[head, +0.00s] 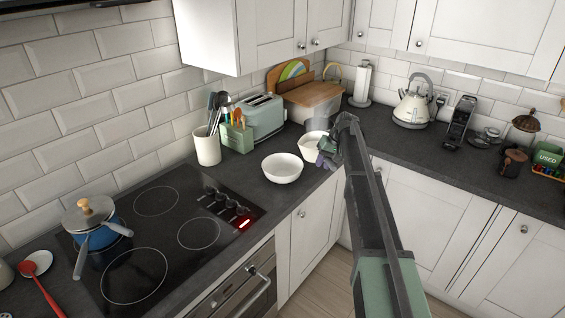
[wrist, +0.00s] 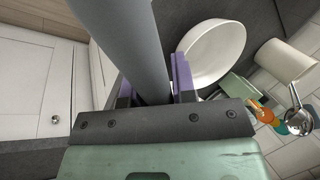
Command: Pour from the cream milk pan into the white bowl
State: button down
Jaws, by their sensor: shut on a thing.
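The white bowl (head: 282,168) stands upright on the dark worktop, right of the hob. I take the pale bowl (wrist: 212,52) in the wrist view for the same one. The cream milk pan (head: 306,148) is just behind and right of it in the head view, partly hidden by my arm. My gripper (head: 326,156) is shut on the pan's grey handle (wrist: 130,45), which runs between its purple fingers in the wrist view. The pan's body is not clear in the wrist view. I cannot tell its exact tilt, its contents or its height above the worktop.
A green toaster (head: 258,118), a utensil crock (head: 206,146) and a green utensil holder (head: 236,137) stand behind the bowl. A blue pot (head: 97,237) sits on the hob's left. A kettle (head: 412,103) stands at the back right. The worktop's front edge is close to the bowl.

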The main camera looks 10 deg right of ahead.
jog(key=shift+a+r+h+p, duration=0.35)
jog(key=shift+a+h+p, duration=0.2)
jog(key=shift+a+h, duration=0.25)
jog(key=shift+a+r+h+p, duration=0.35)
jog(key=shift+a+h+p, duration=0.2)
jog(key=shift+h, duration=0.35)
jog(key=shift+a, duration=0.15)
jog(key=shift+a+f+h, duration=0.15)
jog(key=shift+a+h, duration=0.3)
jog(key=shift+h, duration=0.15)
jog(key=shift+s+a+f+h+b, duration=0.1)
jog(key=shift+a+f+h+b, duration=0.05)
jog(key=shift+a+h+b, duration=0.2)
jog(key=shift+a+r+h, duration=0.35)
jog(key=shift+h, duration=0.5)
dwell(0.8)
jog(key=shift+a+f+h+b, duration=0.15)
jog(key=shift+f+h+b, duration=0.45)
jog(key=shift+h+b, duration=0.45)
dwell(0.4)
jog(key=shift+a+f+h+b, duration=0.2)
jog(key=shift+f+h+b, duration=0.25)
jog(key=shift+h+b, duration=0.45)
jog(key=shift+a+f+h+b, duration=0.2)
jog(key=shift+f+h+b, duration=0.2)
jog(key=shift+h+b, duration=0.5)
